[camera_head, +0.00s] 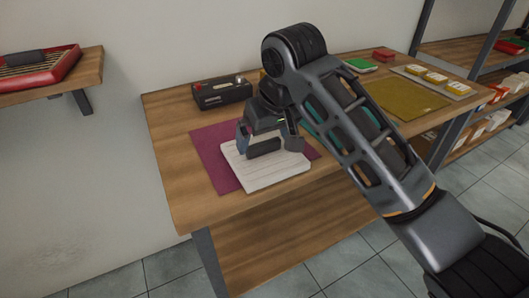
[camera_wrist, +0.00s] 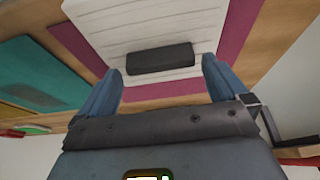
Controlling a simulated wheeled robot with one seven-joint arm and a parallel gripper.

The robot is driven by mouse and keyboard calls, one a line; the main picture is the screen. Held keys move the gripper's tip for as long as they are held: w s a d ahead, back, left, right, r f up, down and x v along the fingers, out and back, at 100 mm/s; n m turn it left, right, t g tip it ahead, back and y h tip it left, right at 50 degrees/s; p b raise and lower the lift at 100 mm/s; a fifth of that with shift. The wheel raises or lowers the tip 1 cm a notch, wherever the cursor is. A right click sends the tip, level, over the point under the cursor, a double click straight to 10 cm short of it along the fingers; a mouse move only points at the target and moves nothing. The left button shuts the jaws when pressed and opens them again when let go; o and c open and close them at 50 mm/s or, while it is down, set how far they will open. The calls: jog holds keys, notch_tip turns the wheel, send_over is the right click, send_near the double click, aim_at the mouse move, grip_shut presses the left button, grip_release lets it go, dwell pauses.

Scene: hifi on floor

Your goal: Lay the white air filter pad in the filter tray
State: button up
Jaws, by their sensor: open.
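The white air filter pad (camera_head: 256,177), ribbed and with a black block-shaped handle (camera_head: 263,147) on top, lies flat on a magenta mat (camera_head: 207,147) on the wooden table. My gripper (camera_head: 268,141) is open above the pad, one finger towards each end of the handle. In the wrist view the pad (camera_wrist: 140,25) and handle (camera_wrist: 160,58) show ahead of my open fingers (camera_wrist: 162,70), with gaps at both ends of the handle. A red slatted tray (camera_head: 68,62) with a dark block in it sits on the left wall shelf; I cannot tell if it is the filter tray.
A black box (camera_head: 222,93) stands at the table's back. An olive mat (camera_head: 405,98), a green item (camera_head: 361,65), a red block (camera_head: 384,55) and a grey tray with yellow-and-white pieces (camera_head: 455,87) are to the right. Shelving stands beyond. My arm hides part of the table.

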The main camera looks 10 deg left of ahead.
jog(key=shift+x, duration=0.8)
jog(key=shift+c, duration=0.2)
jog(key=c, duration=1)
jog(key=shift+o, duration=0.2)
jog(key=shift+r, duration=0.1)
